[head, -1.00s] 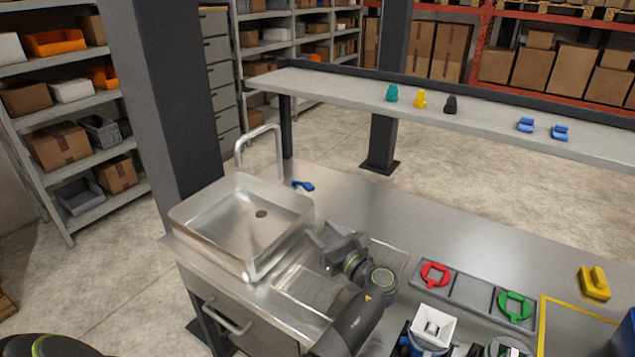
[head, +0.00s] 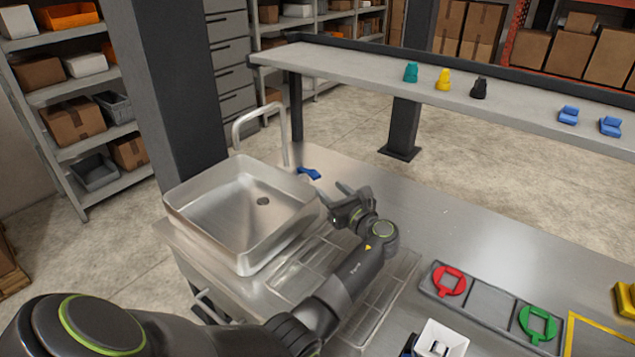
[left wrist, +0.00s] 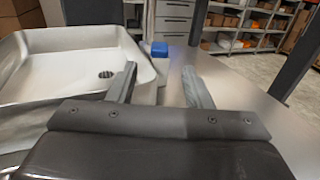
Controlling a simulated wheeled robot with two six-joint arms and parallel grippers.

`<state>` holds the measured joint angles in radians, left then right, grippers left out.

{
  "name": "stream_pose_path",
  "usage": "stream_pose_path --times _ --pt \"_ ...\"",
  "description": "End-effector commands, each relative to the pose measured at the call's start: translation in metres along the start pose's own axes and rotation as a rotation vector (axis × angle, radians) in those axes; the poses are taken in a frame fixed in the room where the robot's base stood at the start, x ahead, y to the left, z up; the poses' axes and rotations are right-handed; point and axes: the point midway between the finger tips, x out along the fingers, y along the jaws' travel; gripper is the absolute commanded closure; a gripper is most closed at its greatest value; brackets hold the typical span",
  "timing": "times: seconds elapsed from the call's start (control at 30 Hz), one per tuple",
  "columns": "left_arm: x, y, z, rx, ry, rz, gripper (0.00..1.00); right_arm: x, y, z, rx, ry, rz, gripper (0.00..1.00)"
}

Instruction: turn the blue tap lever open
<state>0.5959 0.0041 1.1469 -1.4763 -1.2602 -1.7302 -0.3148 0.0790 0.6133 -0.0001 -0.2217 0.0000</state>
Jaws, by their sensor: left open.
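The blue tap lever (head: 309,174) stands at the back of the steel counter, beside the base of the curved tap (head: 262,118) and behind the sink's right corner. My left gripper (head: 342,196) is open and empty, to the right of the sink and a little nearer than the lever, apart from it. The lever's lower part is partly hidden there. My right gripper does not show.
The steel sink (head: 190,215) is left of my left gripper. A ribbed drainboard (head: 330,262) lies below my left arm. A tray (head: 470,318) with red and green rings sits at the right. A raised shelf (head: 350,72) runs behind. The counter right of the lever is clear.

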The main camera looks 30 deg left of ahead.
Motion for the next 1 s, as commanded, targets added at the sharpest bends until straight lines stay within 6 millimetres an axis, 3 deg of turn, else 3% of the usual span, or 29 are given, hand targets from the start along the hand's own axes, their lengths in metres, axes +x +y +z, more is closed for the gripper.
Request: stream_pose_path --times 0.2,0.4,0.83,1.0 --pt "0.047 0.0 -0.004 0.0 -0.004 0.002 0.55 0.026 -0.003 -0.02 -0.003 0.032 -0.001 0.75" --pt "0.071 0.0 -0.003 0.0 -0.001 0.0 0.55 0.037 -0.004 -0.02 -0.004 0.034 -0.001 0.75" --pt "0.079 0.0 0.0 0.0 0.0 -0.001 0.56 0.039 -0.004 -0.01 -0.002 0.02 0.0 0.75" --pt "0.079 0.0 0.0 0.0 0.0 -0.001 0.78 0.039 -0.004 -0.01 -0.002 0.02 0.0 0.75"
